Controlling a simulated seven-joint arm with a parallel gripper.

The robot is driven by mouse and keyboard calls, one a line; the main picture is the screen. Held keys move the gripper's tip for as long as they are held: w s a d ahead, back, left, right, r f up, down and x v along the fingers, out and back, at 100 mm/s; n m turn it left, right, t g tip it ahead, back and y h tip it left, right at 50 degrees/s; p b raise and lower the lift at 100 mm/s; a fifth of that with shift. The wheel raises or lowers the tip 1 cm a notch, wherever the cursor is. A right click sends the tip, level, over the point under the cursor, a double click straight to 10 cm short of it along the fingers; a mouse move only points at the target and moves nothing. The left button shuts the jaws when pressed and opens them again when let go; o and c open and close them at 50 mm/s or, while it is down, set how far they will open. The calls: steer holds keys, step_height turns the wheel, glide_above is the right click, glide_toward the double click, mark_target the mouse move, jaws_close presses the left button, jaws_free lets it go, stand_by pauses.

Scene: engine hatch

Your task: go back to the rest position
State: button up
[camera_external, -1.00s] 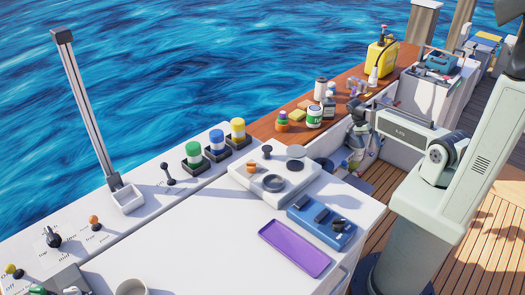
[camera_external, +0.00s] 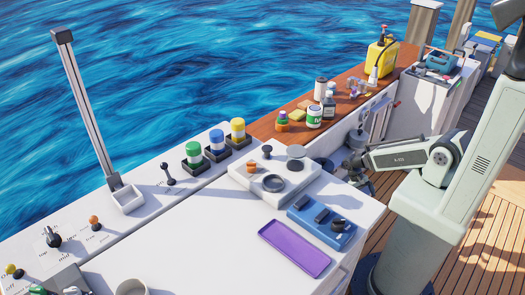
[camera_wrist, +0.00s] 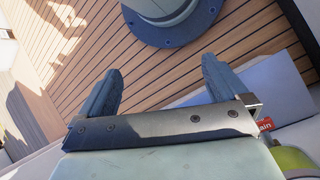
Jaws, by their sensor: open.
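My gripper (camera_wrist: 162,65) is open in the wrist view, with its two blue-grey fingers well apart and nothing between them. Wooden deck planks and my round base show beyond the fingertips. In the external view my forearm reaches left from the column at the right, and my wrist hangs beside the right side of the white console (camera_external: 215,225), over the deck. The fingers are too small there to make out clearly.
A purple tray (camera_external: 294,248) and a blue switch box (camera_external: 321,222) sit on the console near its right edge. Bottles and jars, including a green-labelled jar (camera_external: 314,117), stand on the wooden ledge. A yellow canister (camera_external: 382,57) is farther back. Open deck (camera_external: 490,250) lies right.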

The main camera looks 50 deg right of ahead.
steer(key=s+a+f+n, duration=0.4)
steer(key=s+f+n, duration=0.1)
steer(key=s+f, duration=0.2)
steer(key=shift+s+a+f, duration=0.15)
steer(key=shift+s+a, duration=0.05)
steer(key=shift+s, duration=0.6)
